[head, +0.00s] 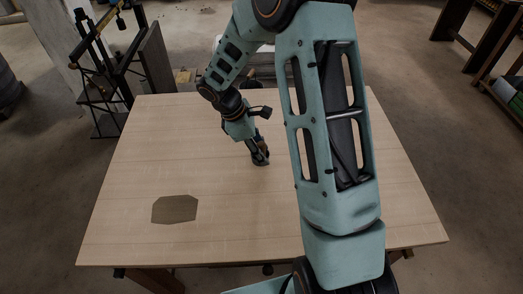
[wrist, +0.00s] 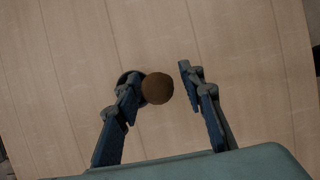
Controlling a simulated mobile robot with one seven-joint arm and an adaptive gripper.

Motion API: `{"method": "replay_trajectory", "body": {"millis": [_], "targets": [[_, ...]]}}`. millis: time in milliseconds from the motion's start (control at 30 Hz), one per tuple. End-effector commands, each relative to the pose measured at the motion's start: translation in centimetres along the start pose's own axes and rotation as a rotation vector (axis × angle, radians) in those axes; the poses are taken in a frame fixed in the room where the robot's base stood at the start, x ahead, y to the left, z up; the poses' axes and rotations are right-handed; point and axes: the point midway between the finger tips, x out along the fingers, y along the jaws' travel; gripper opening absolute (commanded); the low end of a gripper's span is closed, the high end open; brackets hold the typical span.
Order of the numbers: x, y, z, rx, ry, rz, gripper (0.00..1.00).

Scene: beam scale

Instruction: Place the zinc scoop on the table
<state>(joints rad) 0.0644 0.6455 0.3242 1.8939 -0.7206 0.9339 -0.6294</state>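The zinc scoop appears to be the small thing at my gripper. In the wrist view a round brown end (wrist: 157,88), likely its handle seen end-on, lies between the fingertips. It sits close to the left finger, with a clear gap to the right finger. A dark rounded part (wrist: 129,77) shows behind the left fingertip. My gripper (wrist: 163,82) is open over the pale wooden table (head: 140,130). In the head view my gripper (head: 257,149) is low over the table's middle, and a dark shape (head: 260,160) lies at its tips, on or very near the surface.
A flat brown many-sided patch (head: 175,209) lies on the table's front left. A black metal stand with a beam (head: 100,75) stands beyond the table's back left corner. The table is otherwise largely clear. My arm hides part of its right side.

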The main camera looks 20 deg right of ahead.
Motion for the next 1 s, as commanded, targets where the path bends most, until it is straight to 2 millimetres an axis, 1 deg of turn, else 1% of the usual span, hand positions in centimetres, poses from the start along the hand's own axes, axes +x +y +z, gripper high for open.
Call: {"method": "replay_trajectory", "body": {"millis": [67,167,400,500,600,700,800,1000], "targets": [[-0.6,0.1,0.1,0.001,0.001,0.002,0.36],[-2.0,0.1,0.1,0.001,0.001,0.004,0.36],[-7.2,0.1,0.1,0.001,0.002,0.005,0.36],[-9.2,0.1,0.1,0.001,0.001,0.004,0.36],[-10.7,0.1,0.0,0.000,0.002,0.003,0.36],[-11.7,0.0,0.1,0.000,0.000,0.002,0.36],[-12.2,0.0,0.1,0.000,0.001,0.001,0.36],[-12.3,0.0,0.1,0.000,0.000,0.000,0.36]]}}
